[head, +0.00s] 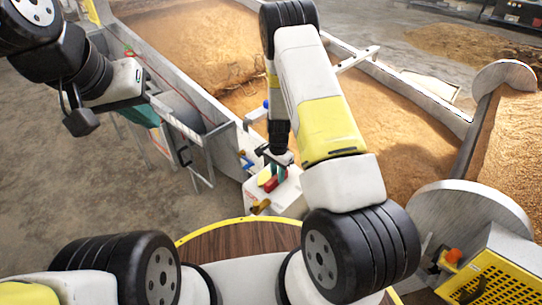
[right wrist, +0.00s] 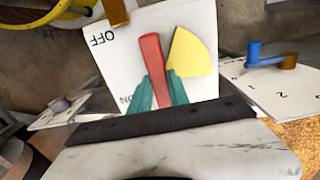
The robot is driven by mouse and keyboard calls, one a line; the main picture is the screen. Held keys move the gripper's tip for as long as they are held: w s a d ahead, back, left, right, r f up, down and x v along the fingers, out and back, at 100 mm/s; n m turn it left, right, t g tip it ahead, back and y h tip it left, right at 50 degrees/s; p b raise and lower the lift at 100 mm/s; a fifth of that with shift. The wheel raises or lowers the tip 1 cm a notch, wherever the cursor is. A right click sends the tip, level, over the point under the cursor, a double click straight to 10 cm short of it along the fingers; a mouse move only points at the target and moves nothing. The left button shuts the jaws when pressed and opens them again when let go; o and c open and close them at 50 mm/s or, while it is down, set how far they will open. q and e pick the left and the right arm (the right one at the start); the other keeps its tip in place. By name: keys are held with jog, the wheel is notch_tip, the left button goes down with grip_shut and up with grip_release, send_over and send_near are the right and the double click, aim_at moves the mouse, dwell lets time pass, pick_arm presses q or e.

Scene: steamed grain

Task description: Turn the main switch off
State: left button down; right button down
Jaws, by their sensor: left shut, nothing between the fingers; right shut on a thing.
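The main switch is a white box (head: 287,196) with a red lever (head: 271,184) and a yellow sector. In the right wrist view its white face (right wrist: 120,62) reads OFF at the upper left and ON, partly hidden, lower down. My right gripper (head: 276,170) is at the switch. Its teal fingers are shut on the red lever (right wrist: 150,55), one on each side. The lever stands nearly upright in that view, beside the yellow sector (right wrist: 188,55). My left gripper (head: 147,113) is at the upper left, shut and empty, far from the switch.
A blue-handled valve (right wrist: 265,55) with a numbered plate is beside the switch in the right wrist view. Brown grain (head: 205,45) fills long metal-walled troughs behind it. A yellow slatted box (head: 495,280) with an orange knob is at the lower right.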

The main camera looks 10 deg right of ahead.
jog(key=c, duration=1.2)
grip_release()
jog(key=shift+c, duration=0.2)
jog(key=shift+r, duration=3.9)
